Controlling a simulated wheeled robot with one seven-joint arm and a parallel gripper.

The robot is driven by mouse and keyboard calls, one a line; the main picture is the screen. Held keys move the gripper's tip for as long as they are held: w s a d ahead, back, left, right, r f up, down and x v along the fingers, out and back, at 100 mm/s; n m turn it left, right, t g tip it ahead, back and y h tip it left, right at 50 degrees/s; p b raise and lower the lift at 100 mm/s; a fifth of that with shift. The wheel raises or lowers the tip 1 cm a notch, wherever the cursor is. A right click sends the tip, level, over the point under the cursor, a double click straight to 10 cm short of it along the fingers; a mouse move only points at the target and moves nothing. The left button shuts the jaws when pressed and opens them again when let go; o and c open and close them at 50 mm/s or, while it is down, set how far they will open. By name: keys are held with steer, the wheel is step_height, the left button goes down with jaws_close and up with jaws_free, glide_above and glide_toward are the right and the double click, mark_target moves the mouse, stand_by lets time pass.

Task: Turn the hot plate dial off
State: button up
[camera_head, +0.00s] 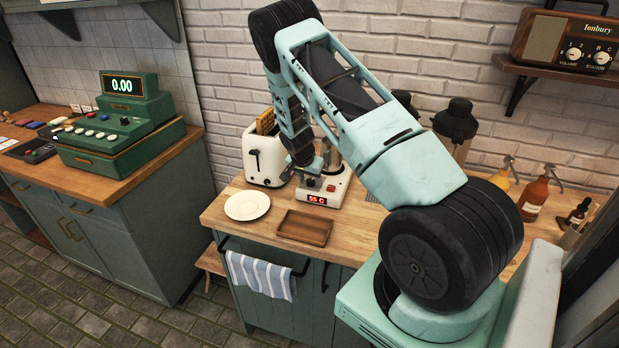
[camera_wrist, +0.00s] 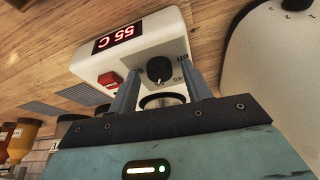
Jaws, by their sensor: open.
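The hot plate (camera_head: 322,188) is a small white box on the wooden counter, with a red display reading 55 C. In the wrist view the hot plate (camera_wrist: 125,45) shows its display (camera_wrist: 117,38), a red switch (camera_wrist: 108,80) and a black round dial (camera_wrist: 159,69) with numbers around it. My gripper (camera_wrist: 160,82) is open, with its two fingers on either side of the area just below the dial in that view. I cannot tell whether a finger touches the dial. In the head view my gripper (camera_head: 318,172) is at the hot plate and partly hidden by my arm.
A white toaster (camera_head: 264,158) stands left of the hot plate. A white plate (camera_head: 247,205) and a wooden tray (camera_head: 304,229) lie in front. Dark-lidded containers (camera_head: 456,123) and orange bottles (camera_head: 533,195) stand to the right. A striped towel (camera_head: 260,276) hangs at the front.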

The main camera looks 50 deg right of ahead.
steer(key=c, duration=1)
steer(key=shift+o, duration=0.2)
steer(key=shift+f+n+b, duration=0.1)
steer(key=shift+n+b, duration=0.3)
steer(key=n+b, duration=0.1)
steer(key=n+t+b, duration=0.1)
steer(key=shift+s+d+n+y, duration=0.15)
steer(key=shift+n+y, duration=0.15)
steer(key=shift+n, duration=0.1)
steer(key=n+t+b, duration=0.1)
steer(key=n, duration=0.1)
steer(key=shift+s+n+y, duration=0.1)
steer(key=shift+n+y, duration=0.2)
steer(key=n, duration=0.1)
steer(key=n+t+y, duration=0.1)
steer(key=n, duration=0.1)
steer(key=shift+d+r+n+p, duration=0.15)
steer(key=shift+r+n+p, duration=0.05)
steer(key=shift+n+p, duration=0.1)
steer(key=shift+d+n+y+p, duration=0.1)
steer(key=shift+n+y+p, duration=0.75)
steer(key=shift+n, duration=0.95)
steer(key=shift+f, duration=0.1)
